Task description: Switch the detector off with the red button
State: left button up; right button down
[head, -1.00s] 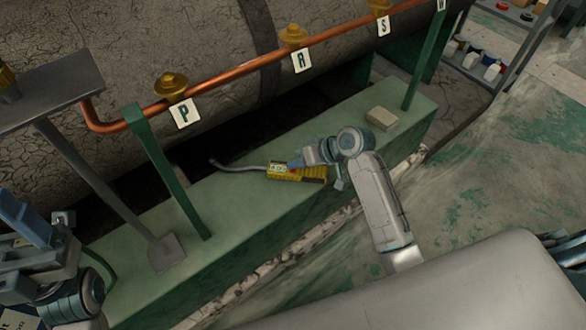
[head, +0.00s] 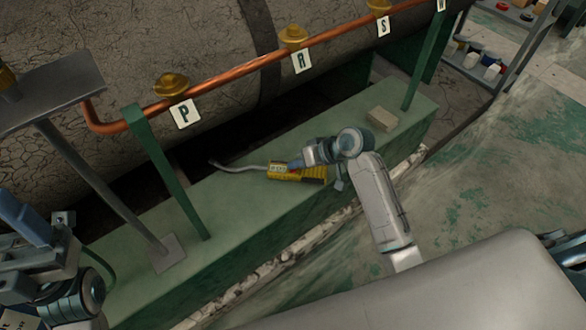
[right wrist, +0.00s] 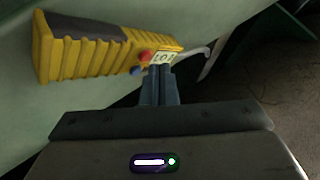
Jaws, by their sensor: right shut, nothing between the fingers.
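The yellow detector (head: 284,174) lies on the green ledge, with its grey probe hose (head: 235,166) running left. In the right wrist view, the detector (right wrist: 85,50) shows a ribbed body, a small pale display (right wrist: 165,58), a red button (right wrist: 145,56) and a blue button (right wrist: 136,71). My right gripper (head: 293,164) is shut and empty, over the display end of the detector. In the right wrist view, its fingertips (right wrist: 161,70) are just beside the red button, in front of the display's lower edge; I cannot tell whether they touch. My left gripper (head: 62,218) is at the left edge, away from the detector.
The green ledge (head: 225,215) carries a tan block (head: 381,118) to the right. A copper pipe (head: 240,69) with brass fittings and lettered tags runs behind, above the ledge.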

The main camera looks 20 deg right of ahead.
jog(key=shift+f, duration=0.15)
jog(key=shift+f, duration=0.25)
dwell(0.3)
jog(key=shift+p, duration=0.3)
jog(key=shift+r+p, duration=0.5)
jog(key=shift+p, duration=0.4)
